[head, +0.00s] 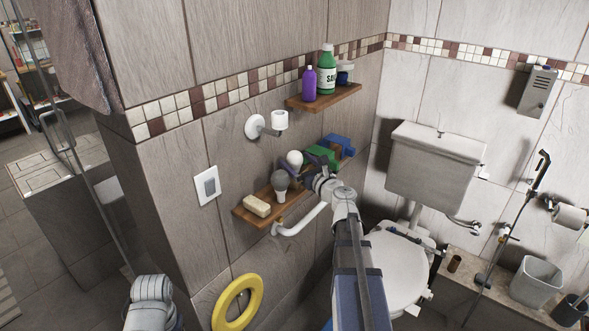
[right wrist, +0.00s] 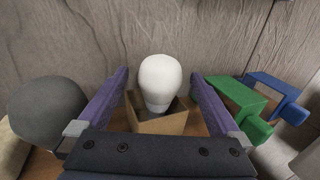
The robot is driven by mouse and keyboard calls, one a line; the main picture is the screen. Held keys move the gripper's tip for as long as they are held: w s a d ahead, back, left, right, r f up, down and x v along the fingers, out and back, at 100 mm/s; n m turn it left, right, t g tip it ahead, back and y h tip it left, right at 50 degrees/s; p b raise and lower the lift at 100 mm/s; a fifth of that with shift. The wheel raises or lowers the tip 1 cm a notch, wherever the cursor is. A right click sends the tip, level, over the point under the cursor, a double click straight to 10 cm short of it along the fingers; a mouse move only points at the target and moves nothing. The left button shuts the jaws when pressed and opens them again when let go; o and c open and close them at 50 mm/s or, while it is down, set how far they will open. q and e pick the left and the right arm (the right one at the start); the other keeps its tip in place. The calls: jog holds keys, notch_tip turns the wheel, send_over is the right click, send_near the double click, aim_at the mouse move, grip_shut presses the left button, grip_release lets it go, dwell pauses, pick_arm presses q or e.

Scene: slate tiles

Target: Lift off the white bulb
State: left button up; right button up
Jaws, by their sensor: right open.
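The white bulb (head: 294,158) stands at the back of the lower wooden shelf (head: 263,219) in the head view. In the right wrist view the white bulb (right wrist: 160,80) is upright, its base inside a small open brown box (right wrist: 160,124) that hides its lower end. My right gripper (head: 314,158) is over the shelf, right beside the bulb in the head view. In the right wrist view its purple fingers are open, one on each side of the bulb, with gaps to both. My left gripper is out of view.
A grey bulb (head: 280,181) and a soap bar (head: 257,206) stand to the left on the shelf. A green holder (right wrist: 236,96) and a blue holder (right wrist: 278,94) are to the right. An upper shelf (head: 340,97) holds bottles. A white rail (head: 300,222) runs below.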

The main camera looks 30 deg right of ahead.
jog(key=shift+w, duration=1.2)
jog(key=shift+c, duration=0.4)
jog(key=c, duration=1)
